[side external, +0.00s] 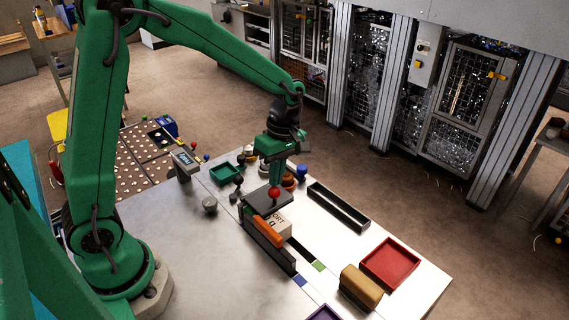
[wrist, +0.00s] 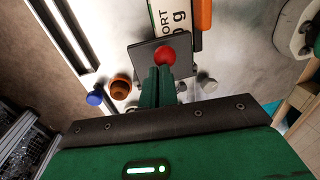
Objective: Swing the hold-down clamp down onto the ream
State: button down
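The hold-down clamp shows as a dark flat plate (side external: 262,201) with a red ball knob (side external: 274,192) on top. In the wrist view the plate (wrist: 142,56) covers one end of the ream, and the knob (wrist: 165,56) is just past my fingertips. The white ream (side external: 280,227) with black print lies beside an orange block; its printed face (wrist: 176,16) shows in the wrist view. My gripper (wrist: 160,70) has its two green fingers together, with nothing seen between them. It (side external: 276,180) points down above the knob. Whether the fingertips touch the knob, or the plate touches the ream, I cannot tell.
The orange block (side external: 267,231) stands along a dark rail (side external: 275,254) beside the ream. A long black tray (side external: 338,207), a red tray (side external: 390,262) and a tan block (side external: 361,286) are to the right. Several small knobs and a green tray (side external: 226,173) sit behind.

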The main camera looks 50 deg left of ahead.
jog(key=shift+s+d+f, duration=0.25)
jog(key=shift+s+f, duration=0.05)
jog(key=shift+f, duration=0.1)
jog(key=w+a+r, duration=0.1)
jog(key=w+r, duration=0.3)
jog(key=r, duration=0.9)
jog(key=shift+a+r, duration=0.25)
jog(key=shift+a, duration=0.15)
jog(key=s+r+m+t, duration=0.1)
jog(key=s+m+t, duration=0.6)
jog(key=s+m, duration=1.1)
jog(key=shift+s+a, duration=0.25)
jog(key=shift+a, duration=0.15)
